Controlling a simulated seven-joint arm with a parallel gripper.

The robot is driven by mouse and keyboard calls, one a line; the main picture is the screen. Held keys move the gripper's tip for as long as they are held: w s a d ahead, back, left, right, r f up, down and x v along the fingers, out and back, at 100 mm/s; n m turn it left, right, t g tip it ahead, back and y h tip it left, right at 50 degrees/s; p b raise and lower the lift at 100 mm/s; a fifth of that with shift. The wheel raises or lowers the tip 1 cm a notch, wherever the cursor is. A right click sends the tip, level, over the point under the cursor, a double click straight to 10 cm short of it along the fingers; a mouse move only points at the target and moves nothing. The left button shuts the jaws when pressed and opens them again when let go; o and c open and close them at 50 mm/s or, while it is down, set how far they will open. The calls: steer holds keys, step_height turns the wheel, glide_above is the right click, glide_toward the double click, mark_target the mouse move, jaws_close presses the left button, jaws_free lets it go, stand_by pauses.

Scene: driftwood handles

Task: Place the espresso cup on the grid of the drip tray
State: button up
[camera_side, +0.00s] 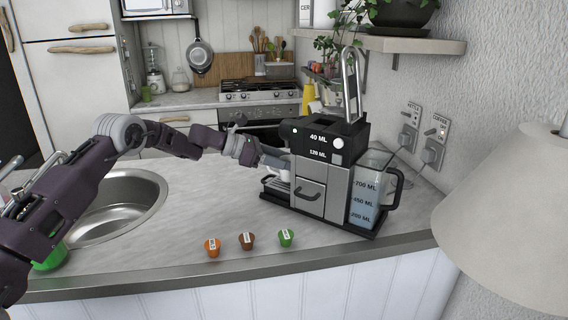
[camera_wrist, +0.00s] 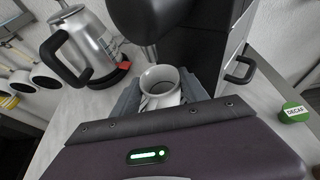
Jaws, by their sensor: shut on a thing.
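The white espresso cup (camera_wrist: 160,84) sits between the two fingers of my gripper (camera_wrist: 163,92) in the wrist view, its open rim facing up. The fingers are shut on it from both sides. In the side view my gripper (camera_side: 274,161) reaches in at the left of the coffee machine (camera_side: 310,182), under its spout. Only a small part of the cup (camera_side: 285,176) shows there, close above the drip tray (camera_side: 273,188). Whether the cup touches the grid cannot be told. In the wrist view the grid is mostly hidden by the cup and gripper.
A water tank (camera_side: 368,197) stands at the machine's right. Orange (camera_side: 212,247), brown (camera_side: 246,241) and green (camera_side: 286,238) capsules stand near the counter's front edge. A steel kettle (camera_wrist: 88,45) stands at left in the wrist view. A sink (camera_side: 118,205) is at the left.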

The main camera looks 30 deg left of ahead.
steer(key=shift+f, duration=0.35)
steer(key=shift+f, duration=0.15)
steer(key=o, duration=1.2)
